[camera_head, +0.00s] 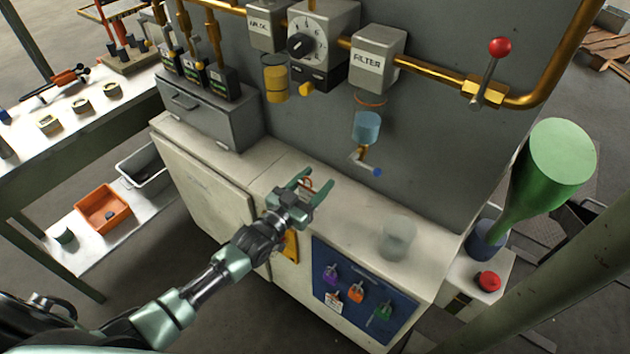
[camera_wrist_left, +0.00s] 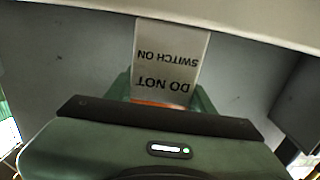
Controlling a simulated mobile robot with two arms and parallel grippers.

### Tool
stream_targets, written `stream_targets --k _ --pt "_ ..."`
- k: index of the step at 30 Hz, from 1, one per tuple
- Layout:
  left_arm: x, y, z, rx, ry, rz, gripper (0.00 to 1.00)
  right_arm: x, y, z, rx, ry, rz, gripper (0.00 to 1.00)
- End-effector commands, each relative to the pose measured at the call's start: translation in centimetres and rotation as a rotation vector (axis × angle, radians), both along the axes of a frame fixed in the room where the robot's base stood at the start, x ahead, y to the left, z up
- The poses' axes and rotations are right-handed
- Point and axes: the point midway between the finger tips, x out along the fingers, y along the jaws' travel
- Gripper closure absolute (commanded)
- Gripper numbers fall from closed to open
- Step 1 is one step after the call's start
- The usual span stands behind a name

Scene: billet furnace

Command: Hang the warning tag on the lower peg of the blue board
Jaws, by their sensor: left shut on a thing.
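My left gripper (camera_head: 305,186) is shut on the warning tag, over the white cabinet top near its front edge. In the left wrist view the tag (camera_wrist_left: 172,62) is a white strip reading "DO NOT SWITCH ON", upside down, with an orange part between the fingers. In the head view only a small orange-red loop shows between the fingers. The blue board (camera_head: 398,306) is on the cabinet front, right of and below the gripper, apart from it. Purple, orange and green padlocks hang on it. A small white and orange card (camera_head: 333,301) shows low on its left. I cannot make out a bare lower peg.
A clear jar (camera_head: 397,238) stands on the cabinet top (camera_head: 345,215) above the board. A yellow sign (camera_head: 291,245) is on the cabinet front, below the gripper. A grey drawer box (camera_head: 208,115) stands at the back left.

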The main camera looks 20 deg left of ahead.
Motion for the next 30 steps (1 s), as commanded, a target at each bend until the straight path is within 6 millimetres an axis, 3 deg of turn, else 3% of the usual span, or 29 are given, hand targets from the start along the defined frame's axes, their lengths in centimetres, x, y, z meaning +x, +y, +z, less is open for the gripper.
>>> stream_targets --k 1,3,14,24,30 --pt "0.0 0.0 -0.1 0.000 0.000 0.000 0.41 0.0 0.0 -0.1 0.000 0.000 0.000 0.41" --pt "0.0 0.0 -0.1 0.000 0.000 0.000 0.25 0.0 0.0 -0.1 0.000 0.000 0.000 0.41" --pt "0.0 0.0 -0.3 -0.001 0.000 0.000 0.25 0.0 -0.1 -0.5 -0.001 0.000 0.000 0.41" --pt "-5.3 1.3 -0.2 0.000 0.002 -0.001 0.25 0.0 -0.1 -0.9 -0.001 0.000 0.000 0.41" --pt "-7.3 2.1 -0.1 0.000 0.001 0.000 0.25 0.0 -0.1 -0.9 -0.001 0.000 0.000 0.41"
